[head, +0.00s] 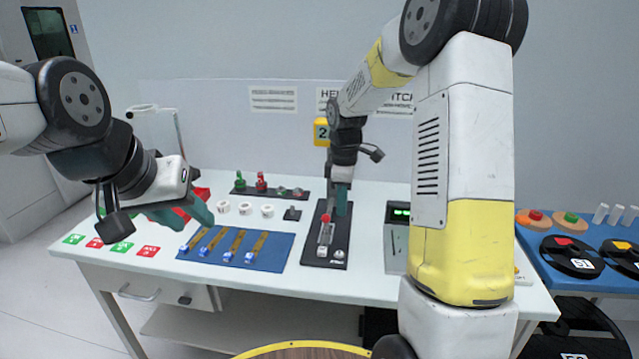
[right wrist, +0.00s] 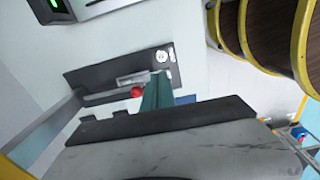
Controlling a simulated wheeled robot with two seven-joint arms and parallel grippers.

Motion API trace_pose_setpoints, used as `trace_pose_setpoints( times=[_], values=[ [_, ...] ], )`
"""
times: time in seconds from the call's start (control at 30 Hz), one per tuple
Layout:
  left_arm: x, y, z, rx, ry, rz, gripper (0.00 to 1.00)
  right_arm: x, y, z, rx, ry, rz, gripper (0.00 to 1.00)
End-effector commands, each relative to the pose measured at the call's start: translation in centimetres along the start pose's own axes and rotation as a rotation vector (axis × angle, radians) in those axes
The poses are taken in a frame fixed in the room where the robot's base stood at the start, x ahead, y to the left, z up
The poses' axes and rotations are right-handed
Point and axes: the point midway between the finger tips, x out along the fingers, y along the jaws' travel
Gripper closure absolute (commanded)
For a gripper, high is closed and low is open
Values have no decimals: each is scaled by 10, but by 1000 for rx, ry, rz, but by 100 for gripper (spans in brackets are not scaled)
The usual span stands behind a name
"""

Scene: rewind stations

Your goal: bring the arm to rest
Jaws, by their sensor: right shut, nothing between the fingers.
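My right arm (head: 462,170) reaches from the right over the white table. Its gripper (head: 341,205) points down above a black plate (head: 337,250) that carries a red-knobbed lever (head: 325,232). The green fingers are together and empty, close beside the red knob; I cannot tell whether they touch it. In the right wrist view the shut fingers (right wrist: 156,92) show next to the red knob (right wrist: 137,92). My left gripper (head: 200,212) hangs over the table's left part, above the blue mat's left end. Its green fingers are seen edge-on, so their opening is unclear.
The white table (head: 375,270) holds a blue mat (head: 277,257) with several strips, white rings (head: 245,208), a black rack (head: 298,196) with red and green pieces, and a grey box with a green display (head: 396,240). A blue table (head: 565,275) stands at right.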

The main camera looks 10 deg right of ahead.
Motion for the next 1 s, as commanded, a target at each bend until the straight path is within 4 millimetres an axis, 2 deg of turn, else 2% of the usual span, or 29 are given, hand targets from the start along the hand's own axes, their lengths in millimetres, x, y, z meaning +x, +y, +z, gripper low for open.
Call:
trace_pose_setpoints(
  times=[0.17,0.3,0.5,0.63,0.8,1.0],
  values=[
    [0,0,0,0,0,0,64,-50,-27,10,167,49,66,100],
    [0,0,0,0,0,0,64,-96,-65,22,378,125,128,100],
    [0,0,0,0,0,0,64,-141,-127,40,675,262,184,100],
    [0,0,0,0,0,0,64,-158,-168,51,862,366,201,100],
    [0,0,0,0,0,0,64,-164,-209,61,1057,488,196,100],
    [0,0,0,0,0,0,64,-164,-232,65,1167,560,180,100]
  ],
)
